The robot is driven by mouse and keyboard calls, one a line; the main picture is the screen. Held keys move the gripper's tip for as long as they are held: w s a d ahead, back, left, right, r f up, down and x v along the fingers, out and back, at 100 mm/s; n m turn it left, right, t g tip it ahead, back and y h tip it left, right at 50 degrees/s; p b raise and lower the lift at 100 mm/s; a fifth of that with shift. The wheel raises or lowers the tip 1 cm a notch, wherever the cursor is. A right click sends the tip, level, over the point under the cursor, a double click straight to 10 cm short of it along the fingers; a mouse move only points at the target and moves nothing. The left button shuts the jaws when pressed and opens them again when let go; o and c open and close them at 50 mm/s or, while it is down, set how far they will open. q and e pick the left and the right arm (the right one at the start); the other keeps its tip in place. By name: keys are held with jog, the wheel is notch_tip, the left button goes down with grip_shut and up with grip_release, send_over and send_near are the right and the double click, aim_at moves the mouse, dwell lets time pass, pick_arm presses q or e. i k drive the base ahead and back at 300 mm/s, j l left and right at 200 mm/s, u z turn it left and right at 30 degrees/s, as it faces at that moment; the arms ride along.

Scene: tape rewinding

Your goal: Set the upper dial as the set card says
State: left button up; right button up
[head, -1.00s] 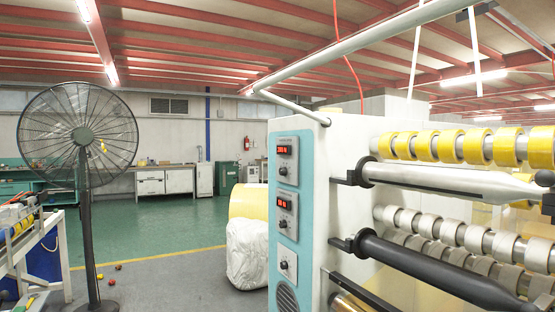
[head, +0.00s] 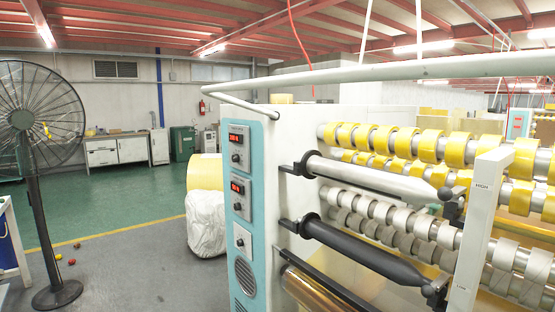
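The rewinding machine's blue control panel (head: 240,275) faces me left of centre. Its upper dial (head: 236,158) is a small black knob below the upper red display (head: 236,139); its pointer and the digits are too small to read. A second dial (head: 237,205) sits lower, under another red display (head: 237,187). A third knob (head: 240,243) is below that, with no lit display above it. I cannot make out a set card in this view. Neither of my grippers is in view.
A wrapped white roll (head: 207,222) stands behind the panel's left side. Rollers with yellow tape (head: 428,146) and a white post (head: 478,230) fill the right. Grey floor (head: 140,270) is clear before the panel.

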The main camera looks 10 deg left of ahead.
aim_at(235, 158)
jog(key=i+j+z, duration=0.2)
jog(key=j+z, duration=0.15)
jog(key=i+j+z, duration=0.15)
jog(key=j+z, duration=0.15)
jog(key=i+j+z, duration=0.1)
jog(key=j+z, duration=0.25)
jog(key=j, duration=0.15)
